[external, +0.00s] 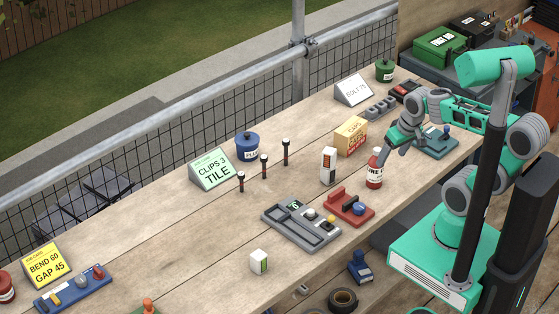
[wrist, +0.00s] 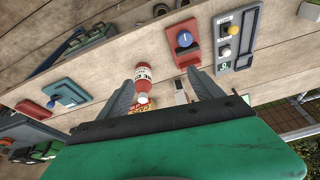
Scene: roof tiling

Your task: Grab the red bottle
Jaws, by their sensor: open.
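The red bottle (external: 375,172) with a white label stands upright on the wooden table. It also shows in the wrist view (wrist: 143,75), between the lines of the two fingers and nearer the left one. My gripper (external: 387,152) is open and empty, close to the bottle's upper part in the external view. The wrist view shows both fingers (wrist: 160,78) spread apart with a clear gap on the right side of the bottle. Whether a finger touches the bottle cannot be told.
A red block with a blue knob (external: 351,207) lies in front. A grey control panel (external: 300,229) and a teal device (external: 436,141) are also nearby.

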